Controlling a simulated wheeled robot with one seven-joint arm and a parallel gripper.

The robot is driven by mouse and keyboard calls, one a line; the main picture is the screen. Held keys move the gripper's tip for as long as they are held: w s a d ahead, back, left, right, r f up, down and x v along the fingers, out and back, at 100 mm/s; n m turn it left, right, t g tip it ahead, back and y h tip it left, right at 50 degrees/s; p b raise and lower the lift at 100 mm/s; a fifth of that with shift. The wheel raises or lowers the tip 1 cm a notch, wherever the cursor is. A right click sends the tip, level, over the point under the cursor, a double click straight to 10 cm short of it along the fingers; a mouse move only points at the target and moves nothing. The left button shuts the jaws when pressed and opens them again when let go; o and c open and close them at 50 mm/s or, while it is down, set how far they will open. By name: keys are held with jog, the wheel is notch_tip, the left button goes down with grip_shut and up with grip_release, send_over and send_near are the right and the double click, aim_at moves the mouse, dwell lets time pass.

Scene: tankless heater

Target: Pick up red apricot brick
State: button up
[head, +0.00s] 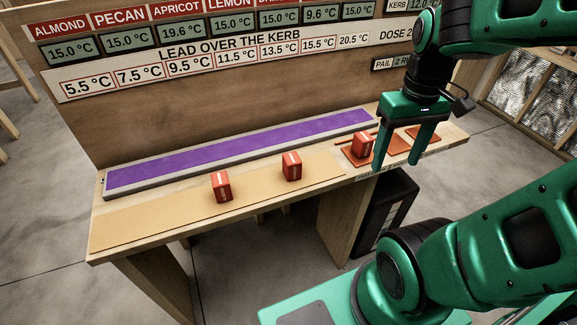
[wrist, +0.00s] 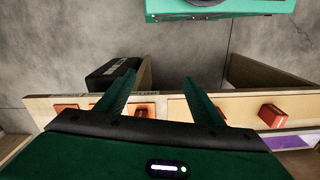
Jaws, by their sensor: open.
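Three small red bricks with pale marks stand on the bench in the head view: a left one (head: 221,187) and a middle one (head: 291,166) on the tan strip, and a right one (head: 361,145) on an orange-red pad. Their marks are too small to read, so I cannot tell which is apricot. My gripper (head: 396,165) points down with its fingers apart and empty, just right of the right brick, near the bench's front edge. In the wrist view the open fingers (wrist: 160,77) overlap the bench edge, and one red brick (wrist: 272,115) shows to their right.
A purple strip (head: 240,151) in a raised grey frame runs behind the bricks. A tall wooden board (head: 230,110) with signs and temperature readouts rises behind it. Another orange-red pad (head: 424,134) lies at the right. A black box (head: 386,211) stands under the bench.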

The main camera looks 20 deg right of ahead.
jog(key=w+a+n, duration=0.3)
jog(key=w+n, duration=0.4)
jog(key=n, duration=1.2)
send_over(292, 157)
jog(key=d, duration=0.1)
notch_tip(292, 157, down, 3)
jog(key=shift+w+d+r, duration=0.1)
jog(key=f, duration=0.4)
jog(key=shift+w+a+f, duration=0.1)
jog(key=shift+a+f, duration=0.1)
jog(key=shift+f, duration=0.05)
jog(key=shift+s+a+f, duration=0.1)
jog(key=shift+a+f, duration=0.05)
jog(key=shift+f, duration=0.9)
jog(key=shift+s+a+f, duration=0.1)
jog(key=shift+a+f, duration=0.05)
jog(key=shift+f, duration=0.95)
jog(key=shift+s+a+f, duration=0.1)
jog(key=shift+a+f, duration=0.05)
jog(key=shift+f, duration=0.9)
jog(key=shift+w, duration=0.1)
jog(key=c, duration=1.3)
